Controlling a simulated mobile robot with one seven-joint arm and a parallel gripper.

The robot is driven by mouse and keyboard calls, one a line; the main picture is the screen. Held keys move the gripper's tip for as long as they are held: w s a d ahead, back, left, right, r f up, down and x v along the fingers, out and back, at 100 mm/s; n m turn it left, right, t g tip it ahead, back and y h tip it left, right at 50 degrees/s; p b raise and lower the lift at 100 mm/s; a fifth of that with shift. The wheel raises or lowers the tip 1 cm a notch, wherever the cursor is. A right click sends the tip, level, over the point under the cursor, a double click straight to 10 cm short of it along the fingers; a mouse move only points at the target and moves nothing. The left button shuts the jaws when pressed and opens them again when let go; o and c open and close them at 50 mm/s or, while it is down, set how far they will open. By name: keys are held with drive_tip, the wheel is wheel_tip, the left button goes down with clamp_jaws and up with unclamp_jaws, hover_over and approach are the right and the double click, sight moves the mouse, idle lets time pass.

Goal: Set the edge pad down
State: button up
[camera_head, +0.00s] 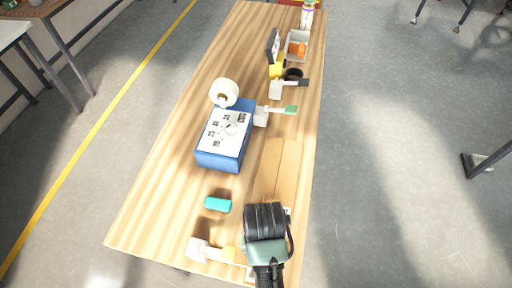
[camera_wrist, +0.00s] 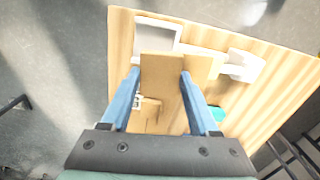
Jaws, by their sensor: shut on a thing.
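My gripper (camera_wrist: 158,75) is shut on the edge pad (camera_wrist: 166,88), a flat tan piece that lies between its two blue fingers in the wrist view. In the head view my gripper (camera_head: 266,222) is low over the near right part of the table, and its dark body hides the pad. How far the pad is above the table I cannot tell. Two tan strips (camera_head: 272,165) lie lengthwise on the table just beyond my gripper. A blue block (camera_head: 207,162) with a white, black-patterned sheet (camera_head: 226,130) on top stands farther along, to the left.
A teal block (camera_head: 218,204) lies left of my gripper, with a white and orange tool (camera_head: 205,250) nearer the front edge. A white roll (camera_head: 224,92), a green-tipped brush (camera_head: 290,110), a black cup (camera_head: 293,74) and a grey tray (camera_head: 303,38) stand farther off.

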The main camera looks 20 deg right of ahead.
drive_tip(key=shift+s+d+f+m, duration=0.2)
drive_tip(key=shift+s+f+m, duration=0.1)
drive_tip(key=shift+s, duration=0.15)
drive_tip(key=shift+s+d+f+m, duration=0.2)
drive_tip(key=shift+s+m, duration=0.1)
drive_tip(key=shift+s, duration=0.1)
drive_tip(key=shift+d+f+p, duration=0.1)
drive_tip(key=shift+f+p, duration=0.2)
drive_tip(key=shift+f, duration=4.3)
drive_tip(key=shift+f+b, duration=0.3)
drive_tip(key=shift+f, duration=0.35)
drive_tip(key=o, duration=1.3)
drive_tip(key=shift+o, duration=0.2)
drive_tip(key=shift+r, duration=0.1)
